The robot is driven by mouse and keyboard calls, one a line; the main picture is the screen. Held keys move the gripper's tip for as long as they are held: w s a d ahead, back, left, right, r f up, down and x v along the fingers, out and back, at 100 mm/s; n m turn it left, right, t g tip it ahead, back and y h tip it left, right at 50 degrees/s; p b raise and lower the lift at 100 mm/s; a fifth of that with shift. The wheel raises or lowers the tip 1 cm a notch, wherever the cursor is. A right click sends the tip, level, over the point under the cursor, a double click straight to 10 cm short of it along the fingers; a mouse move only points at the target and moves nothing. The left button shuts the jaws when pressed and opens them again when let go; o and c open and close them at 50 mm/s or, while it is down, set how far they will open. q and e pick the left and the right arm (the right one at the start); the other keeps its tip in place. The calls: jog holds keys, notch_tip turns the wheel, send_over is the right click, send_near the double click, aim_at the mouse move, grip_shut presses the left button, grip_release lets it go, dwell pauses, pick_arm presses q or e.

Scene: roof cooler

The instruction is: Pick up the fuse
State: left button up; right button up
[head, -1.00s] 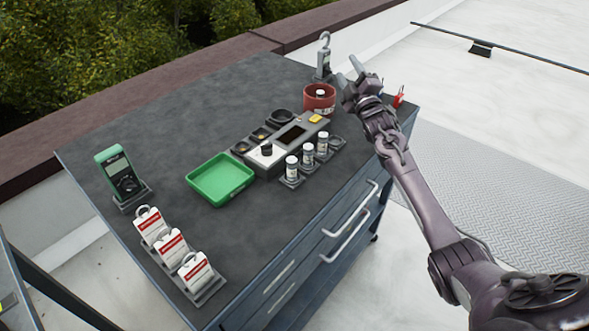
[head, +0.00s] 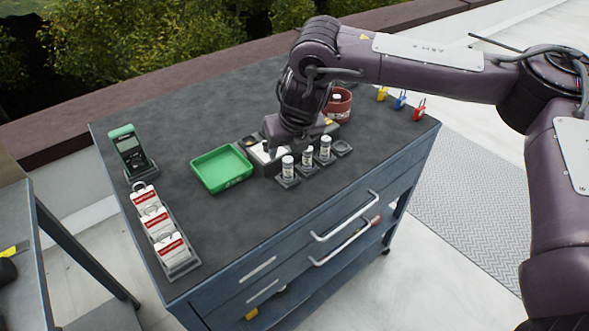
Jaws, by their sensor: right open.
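Three white cylindrical fuses stand upright in dark holders at the front of the workbench top: the left one (head: 288,167), the middle one (head: 307,157) and the right one (head: 325,149). A round holder beside the right one looks empty. My right gripper (head: 280,142) points down just behind the fuses, over the grey tester (head: 258,153), and hides much of it. It is open; its fingertips are hard to make out and I see nothing held. I cannot tell whether it touches the tester. My left gripper is not in view.
A green tray (head: 222,168) lies left of the tester. A green meter (head: 130,150) and white-red tags (head: 160,225) stand at the left. A red bin (head: 341,104) and small coloured padlocks (head: 400,101) are at the right.

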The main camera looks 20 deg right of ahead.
aim_at(288, 160)
jog(key=shift+h, duration=0.3)
jog(key=x, duration=0.2)
jog(key=p+x, duration=0.1)
jog(key=x, duration=0.1)
jog(key=d+x, duration=0.1)
jog(key=x, duration=0.1)
jog(key=shift+f+p, duration=0.3)
jog(key=shift+f, duration=0.15)
jog(key=shift+w+f, duration=0.3)
jog(key=shift+f, duration=0.2)
grip_shut()
jog(key=shift+r, duration=0.15)
